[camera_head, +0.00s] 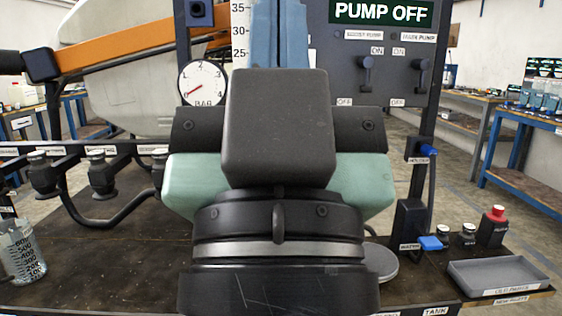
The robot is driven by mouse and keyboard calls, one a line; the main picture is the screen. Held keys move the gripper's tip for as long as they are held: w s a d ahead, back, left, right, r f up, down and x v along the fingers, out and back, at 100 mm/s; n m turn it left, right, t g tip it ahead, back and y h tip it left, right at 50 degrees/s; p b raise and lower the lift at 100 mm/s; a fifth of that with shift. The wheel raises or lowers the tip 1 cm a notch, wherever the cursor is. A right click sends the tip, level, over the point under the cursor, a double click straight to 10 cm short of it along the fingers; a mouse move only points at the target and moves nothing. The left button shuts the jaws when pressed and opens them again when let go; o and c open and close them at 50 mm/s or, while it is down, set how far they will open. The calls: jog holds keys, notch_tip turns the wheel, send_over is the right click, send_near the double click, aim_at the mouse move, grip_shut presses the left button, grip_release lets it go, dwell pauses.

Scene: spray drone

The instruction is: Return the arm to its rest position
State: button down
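My arm (278,135) fills the middle of the view, close to the camera. It shows a dark grey block, pale green housings on both sides and a black round joint with a light metal band below. My gripper's fingers do not show, so I cannot see whether they hold anything. The arm hides the middle of the bench and part of the panel behind it.
A dark bench (110,262) carries a measuring beaker (22,252) at left and a grey tray (495,274) at right. Black valves (102,172) line a rail at left. A pressure gauge (202,83) and a switch panel (398,75) reading "PUMP OFF" stand behind.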

notch_tip(320, 180, up, 35)
jog(key=p, duration=3.2)
jog(key=shift+w+f, duration=0.1)
